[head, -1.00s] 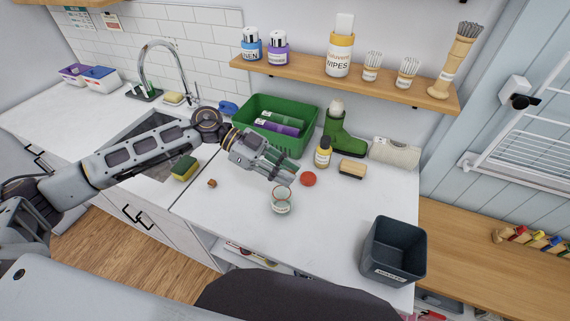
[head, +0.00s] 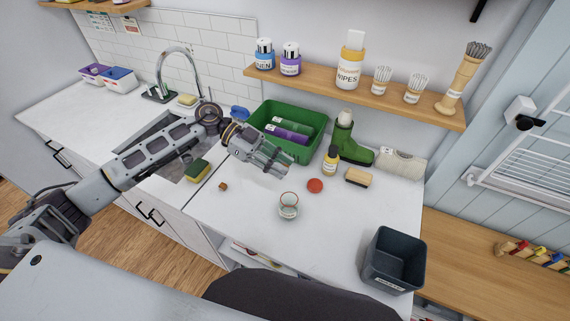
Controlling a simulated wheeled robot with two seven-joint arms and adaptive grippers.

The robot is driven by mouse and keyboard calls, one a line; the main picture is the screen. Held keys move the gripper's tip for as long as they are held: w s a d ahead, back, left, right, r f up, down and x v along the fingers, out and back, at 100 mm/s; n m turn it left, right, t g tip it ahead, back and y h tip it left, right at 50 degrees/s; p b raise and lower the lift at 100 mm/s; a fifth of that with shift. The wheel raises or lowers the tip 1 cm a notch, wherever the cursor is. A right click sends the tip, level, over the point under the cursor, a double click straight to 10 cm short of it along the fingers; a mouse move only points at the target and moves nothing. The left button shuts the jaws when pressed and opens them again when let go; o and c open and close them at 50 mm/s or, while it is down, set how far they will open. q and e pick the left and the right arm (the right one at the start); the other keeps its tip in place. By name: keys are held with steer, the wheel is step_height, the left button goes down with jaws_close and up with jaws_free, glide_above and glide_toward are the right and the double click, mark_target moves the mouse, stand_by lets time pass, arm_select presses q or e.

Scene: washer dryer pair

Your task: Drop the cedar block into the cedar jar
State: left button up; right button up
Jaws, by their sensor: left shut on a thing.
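A small brown cube, which looks like the cedar block (head: 223,187), lies on the white counter, left of the jar. The clear cedar jar (head: 289,208) stands upright with a red rim and a pale label; its top looks open. A round red lid (head: 315,185) lies flat on the counter to its right. My left gripper (head: 289,171) is above the counter, behind the jar and apart from it, right of the brown cube. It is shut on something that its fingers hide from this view. My right gripper is not in view.
A green bin (head: 316,139) stands behind the gripper. A yellow bottle (head: 331,160), a brush (head: 358,177) and a green boot (head: 352,150) stand or lie to the right. A dark bin (head: 393,262) is at the front right.

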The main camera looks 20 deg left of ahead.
arm_select(q)
steer(key=shift+s, duration=0.1)
steer(key=shift+f+b, duration=0.55)
steer(key=shift+f, duration=0.55)
steer(key=shift+f+b, duration=1.85)
steer(key=shift+b, duration=0.2)
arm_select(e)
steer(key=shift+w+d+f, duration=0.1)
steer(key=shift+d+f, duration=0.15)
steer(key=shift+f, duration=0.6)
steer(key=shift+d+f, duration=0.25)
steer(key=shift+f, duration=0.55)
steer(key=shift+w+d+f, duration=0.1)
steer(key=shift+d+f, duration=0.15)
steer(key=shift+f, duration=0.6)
arm_select(q)
steer(key=o, duration=0.6)
steer(key=shift+o, duration=0.7)
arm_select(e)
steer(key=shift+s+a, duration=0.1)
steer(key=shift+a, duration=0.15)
